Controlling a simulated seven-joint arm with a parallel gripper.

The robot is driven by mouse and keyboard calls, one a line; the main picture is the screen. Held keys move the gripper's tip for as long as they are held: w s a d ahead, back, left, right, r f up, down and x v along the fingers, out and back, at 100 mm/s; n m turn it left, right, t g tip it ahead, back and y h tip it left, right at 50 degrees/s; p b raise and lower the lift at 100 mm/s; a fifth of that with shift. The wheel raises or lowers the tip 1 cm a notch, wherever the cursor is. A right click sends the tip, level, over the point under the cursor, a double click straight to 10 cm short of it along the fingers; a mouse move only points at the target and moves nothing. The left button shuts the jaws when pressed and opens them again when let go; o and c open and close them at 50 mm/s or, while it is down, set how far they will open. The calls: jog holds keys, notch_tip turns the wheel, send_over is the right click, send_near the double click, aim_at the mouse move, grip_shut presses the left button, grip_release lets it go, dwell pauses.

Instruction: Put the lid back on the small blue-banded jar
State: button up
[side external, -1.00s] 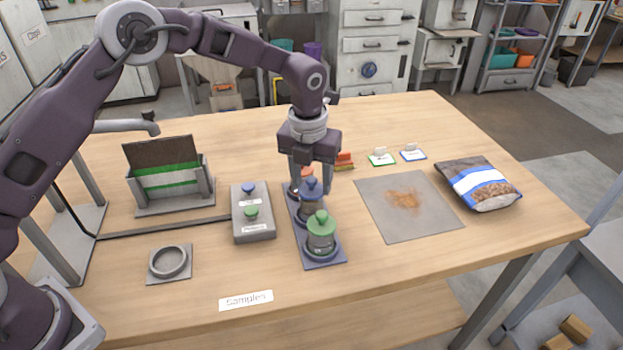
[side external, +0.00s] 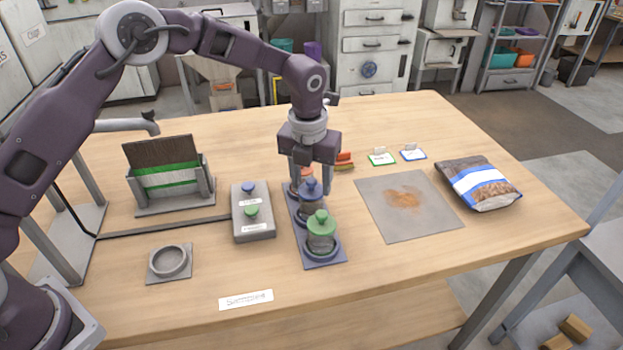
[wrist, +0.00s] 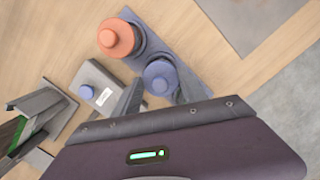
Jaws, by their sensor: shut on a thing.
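The small jar with the blue lid stands in the middle of a blue-grey rack (side external: 333,259) on the table. Its blue lid (side external: 311,188) sits at the jar's top; whether it is fully seated I cannot tell. The blue lid also shows between my fingers in the wrist view (wrist: 160,74). My gripper (side external: 312,183) points down over it and is shut on the lid. The jar's body and its band are mostly hidden by the green-lidded jar (side external: 320,238) in front. An orange-lidded jar (wrist: 118,38) stands behind.
A grey box with a blue and a green button (side external: 254,229) stands close left of the rack. A grey mat with brown crumbs (side external: 430,222) and a blue-banded bag (side external: 478,184) lie to the right. A ring holder (side external: 170,262) is at front left. The front right of the table is clear.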

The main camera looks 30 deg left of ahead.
dwell(0.4)
jog(key=o, duration=1.9)
jog(key=shift+r, duration=3.55)
grip_shut()
jog(key=shift+f, duration=0.1)
